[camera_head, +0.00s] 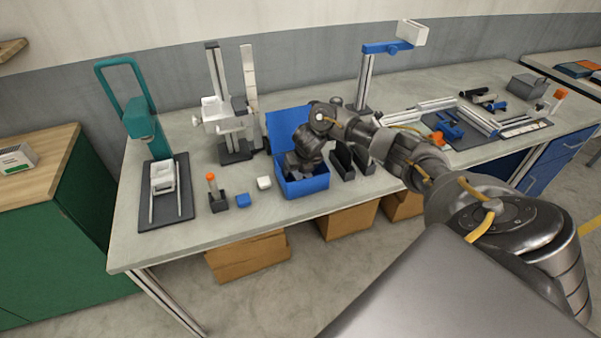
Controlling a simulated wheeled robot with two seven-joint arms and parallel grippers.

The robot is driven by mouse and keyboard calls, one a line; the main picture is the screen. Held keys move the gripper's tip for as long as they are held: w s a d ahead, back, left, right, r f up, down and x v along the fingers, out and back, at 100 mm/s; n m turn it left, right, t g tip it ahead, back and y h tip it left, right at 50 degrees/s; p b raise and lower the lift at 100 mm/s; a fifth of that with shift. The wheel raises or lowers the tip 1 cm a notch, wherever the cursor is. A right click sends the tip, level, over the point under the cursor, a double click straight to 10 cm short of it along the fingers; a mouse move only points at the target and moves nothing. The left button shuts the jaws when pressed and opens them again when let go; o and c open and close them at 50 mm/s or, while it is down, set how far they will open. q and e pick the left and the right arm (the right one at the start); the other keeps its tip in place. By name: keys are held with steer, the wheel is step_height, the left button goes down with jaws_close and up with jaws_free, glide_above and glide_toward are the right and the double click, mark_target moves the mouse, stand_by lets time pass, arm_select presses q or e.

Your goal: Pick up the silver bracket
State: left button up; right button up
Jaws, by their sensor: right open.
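My right arm comes in from the right, and its gripper (302,166) points down at the open blue box (306,188) on the workbench. The gripper's fingers are at or inside the box opening; the hand and wrist cover most of the interior. I cannot make out a silver bracket clearly; anything inside the box is hidden. The right gripper is open, with nothing visibly held. My left gripper is not in view.
On the workbench (270,215), a small white block (264,183) and a blue block (243,200) lie left of the box. Black holders (342,160) stand close on its right. A teal press (138,118) and a white-headed stand (222,118) rise behind and left. The front strip is clear.

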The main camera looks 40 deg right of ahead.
steer(key=c, duration=1.3)
